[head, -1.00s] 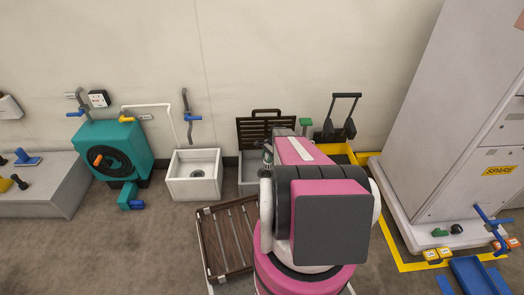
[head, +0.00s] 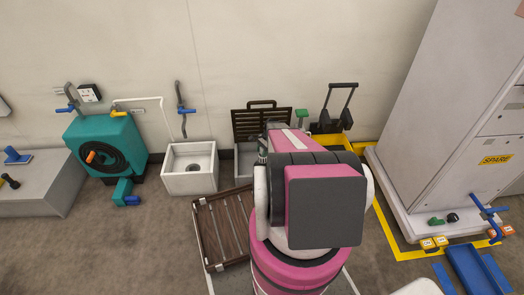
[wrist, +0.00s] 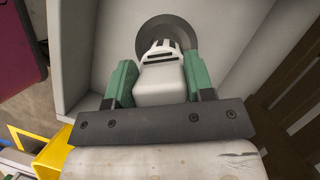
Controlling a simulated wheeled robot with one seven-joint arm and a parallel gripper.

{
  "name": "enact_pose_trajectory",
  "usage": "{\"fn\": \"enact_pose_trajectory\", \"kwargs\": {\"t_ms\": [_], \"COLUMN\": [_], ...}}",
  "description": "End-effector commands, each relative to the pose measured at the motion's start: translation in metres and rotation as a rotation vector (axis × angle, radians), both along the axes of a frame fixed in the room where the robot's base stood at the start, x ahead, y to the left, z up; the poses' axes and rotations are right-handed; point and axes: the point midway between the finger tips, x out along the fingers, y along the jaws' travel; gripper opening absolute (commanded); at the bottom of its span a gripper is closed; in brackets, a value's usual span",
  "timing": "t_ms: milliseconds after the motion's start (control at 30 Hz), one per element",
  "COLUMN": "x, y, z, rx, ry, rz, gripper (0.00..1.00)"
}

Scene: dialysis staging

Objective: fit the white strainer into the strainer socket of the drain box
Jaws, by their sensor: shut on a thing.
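The white strainer (wrist: 160,87) has dark slots in its end and is held between the green fingers of my gripper (wrist: 159,62). My gripper is shut on the strainer's body. In the wrist view the slotted end overlaps a dark grey ring (wrist: 189,38), which looks like the strainer socket, in the floor of the pale drain box (wrist: 85,40). I cannot tell whether the strainer touches the ring. In the head view my gripper (head: 263,150) is mostly hidden behind my pink arm, at the grey drain box (head: 244,165), also largely covered.
A brown slatted panel (head: 247,123) stands upright behind the drain box. A white basin (head: 189,184) is to its left, and a yellow bin (head: 335,143) to its right. A slatted wooden rack (head: 220,232) lies on the floor in front. A tall white cabinet (head: 455,110) stands farther right.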

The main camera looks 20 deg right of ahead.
Motion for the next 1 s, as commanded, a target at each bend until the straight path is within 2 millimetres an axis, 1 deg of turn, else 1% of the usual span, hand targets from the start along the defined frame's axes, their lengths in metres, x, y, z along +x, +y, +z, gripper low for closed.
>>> {"fn": "enact_pose_trajectory", "kwargs": {"t_ms": [300,500,1000], "x": [0.001,0.001,0.000], "y": [0.000,0.000,0.000], "z": [-0.028,-0.040,-0.042], "rx": [0.000,0.000,-0.001], "ry": [-0.001,0.000,-0.001], "rz": [0.000,-0.001,0.000], "gripper": [0.20,0.20,0.20]}}
